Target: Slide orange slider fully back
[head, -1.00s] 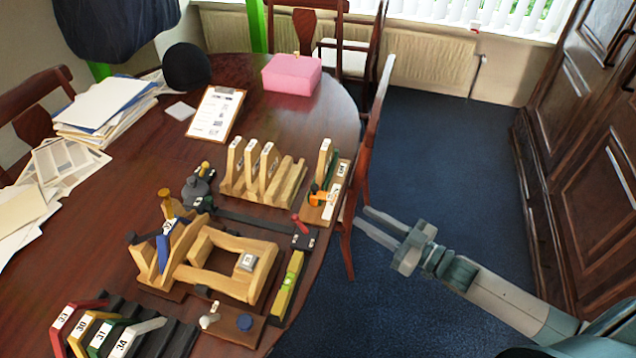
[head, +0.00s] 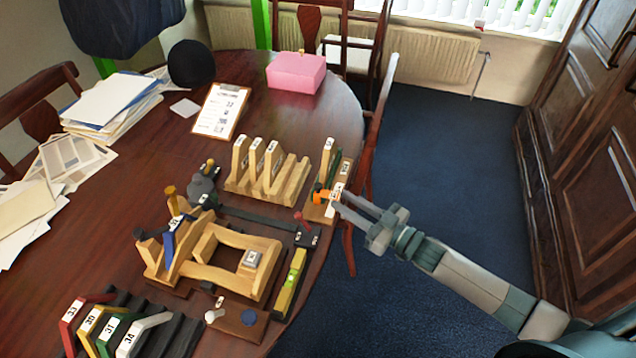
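The orange slider (head: 321,195) sits on a small wooden board (head: 320,211) with a white label strip, at the right edge of the table. A green upright part and a light wooden post (head: 327,157) stand at the back of this board. My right gripper (head: 340,204) has its two fingers apart, pointing left at the slider's board. The fingertips are close to the slider; whether they touch it I cannot tell. Nothing shows between the fingers. My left gripper is not in view.
A slotted wooden rack (head: 265,175) stands just left of the slider board. A chair (head: 372,130) stands close by at the right table edge.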

